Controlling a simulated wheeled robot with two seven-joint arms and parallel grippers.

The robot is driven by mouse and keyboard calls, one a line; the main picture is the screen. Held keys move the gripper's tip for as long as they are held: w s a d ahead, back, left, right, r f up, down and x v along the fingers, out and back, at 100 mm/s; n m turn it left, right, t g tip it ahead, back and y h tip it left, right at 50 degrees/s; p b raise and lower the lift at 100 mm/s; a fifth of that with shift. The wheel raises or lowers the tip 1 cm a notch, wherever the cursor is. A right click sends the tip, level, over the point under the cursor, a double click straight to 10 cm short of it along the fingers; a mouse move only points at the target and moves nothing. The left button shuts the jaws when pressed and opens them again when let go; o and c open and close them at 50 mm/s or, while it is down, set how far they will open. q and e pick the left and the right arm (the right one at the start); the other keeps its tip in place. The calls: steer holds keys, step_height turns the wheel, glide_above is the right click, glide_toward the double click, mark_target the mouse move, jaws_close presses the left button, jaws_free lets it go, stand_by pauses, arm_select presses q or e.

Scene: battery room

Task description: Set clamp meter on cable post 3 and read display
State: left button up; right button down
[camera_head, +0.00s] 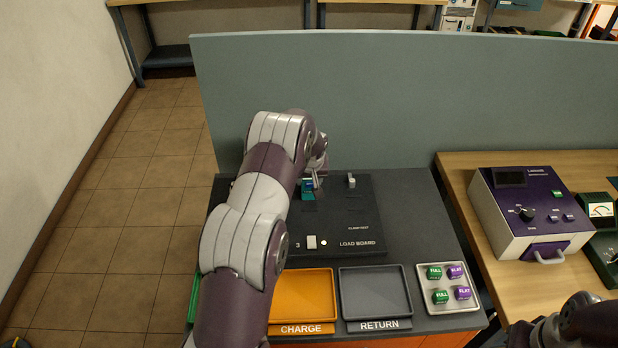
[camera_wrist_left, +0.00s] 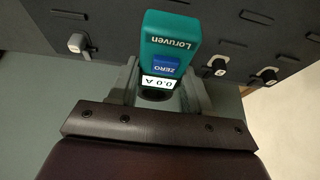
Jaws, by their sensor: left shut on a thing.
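My left gripper (camera_head: 315,174) is over the back of the black load board (camera_head: 352,222), largely behind my own arm. It is shut on the teal clamp meter (camera_head: 308,188), which also shows between the fingers in the left wrist view (camera_wrist_left: 172,38). The meter's blue ZERO button and lit display (camera_wrist_left: 160,83) face the wrist camera; the display reads 0.0 A. The post beside the "3" label (camera_head: 311,242) is at the board's front, apart from the meter. The meter's jaw end is not clearly visible, so I cannot tell whether it touches anything. My right gripper is out of view.
Another pale post (camera_head: 351,181) stands right of the meter. An orange CHARGE tray (camera_head: 303,296), a grey RETURN tray (camera_head: 376,293) and a plate of FULL and FLAT tokens (camera_head: 447,307) line the front. A grey partition (camera_head: 420,100) stands behind. A purple instrument (camera_head: 530,212) sits right.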

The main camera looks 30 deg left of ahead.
arm_select(q)
step_height(320, 180, down, 4)
steer(key=shift+r+b, duration=0.1)
steer(key=shift+b, duration=0.9)
steer(key=shift+f, duration=0.4)
steer(key=shift+b, duration=0.35)
steer(key=shift+f+b, duration=0.65)
steer(key=shift+b, duration=0.15)
steer(key=o, duration=0.9)
steer(key=shift+r, duration=0.1)
steer(key=shift+o, duration=0.2)
steer(key=shift+d, duration=0.1)
